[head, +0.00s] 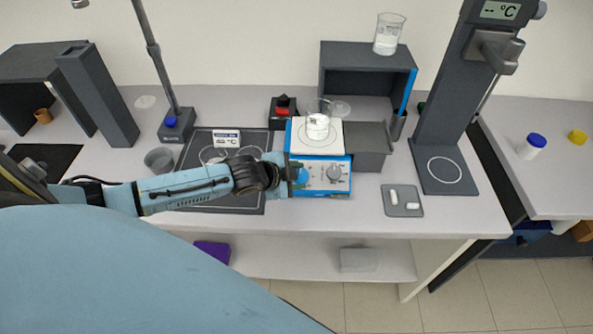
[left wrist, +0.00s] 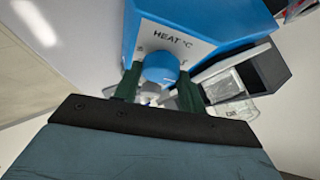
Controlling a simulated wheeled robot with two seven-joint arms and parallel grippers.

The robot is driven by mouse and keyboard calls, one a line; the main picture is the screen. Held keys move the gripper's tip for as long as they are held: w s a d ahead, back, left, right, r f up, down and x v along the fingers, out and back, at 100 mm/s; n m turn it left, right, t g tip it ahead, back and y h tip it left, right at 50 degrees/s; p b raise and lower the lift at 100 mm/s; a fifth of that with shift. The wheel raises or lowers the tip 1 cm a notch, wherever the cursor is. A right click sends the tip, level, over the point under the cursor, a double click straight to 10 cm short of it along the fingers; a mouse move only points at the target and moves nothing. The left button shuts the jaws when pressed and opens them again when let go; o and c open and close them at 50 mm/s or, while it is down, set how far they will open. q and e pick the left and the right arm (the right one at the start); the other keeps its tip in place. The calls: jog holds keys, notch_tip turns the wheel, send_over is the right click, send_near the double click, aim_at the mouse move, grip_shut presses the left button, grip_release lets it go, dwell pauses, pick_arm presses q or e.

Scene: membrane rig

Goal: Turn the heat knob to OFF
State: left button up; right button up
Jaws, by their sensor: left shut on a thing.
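The hotplate stirrer (head: 321,185) has a blue body and white top, and stands near the front of the bench in the head view. Its blue heat knob (left wrist: 160,68) sits under the "HEAT °C" label in the left wrist view. My left gripper (left wrist: 160,82) is shut on the heat knob, with a dark green finger on each side of it. In the head view my left gripper (head: 292,174) comes in from the left and covers part of the stirrer's front. The knob's pointer mark is not clear. A grey knob (head: 334,173) is to its right. My right gripper is not in view.
A beaker (head: 318,124) with white contents stands on the hotplate top. A grey box (head: 368,160) adjoins the stirrer on the right. A small tray with white stir bars (head: 402,207) lies farther right. A dark mat (head: 236,202) lies to the left, below my arm.

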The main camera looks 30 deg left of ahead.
pick_arm(q)
jog(key=shift+n+t, duration=0.3)
jog(key=shift+n, duration=0.2)
jog(key=o, duration=1)
jog(key=v, duration=1.3)
jog(key=shift+s+d+r+p, duration=0.15)
jog(key=shift+s+r+p, duration=0.05)
jog(key=shift+p, duration=0.2)
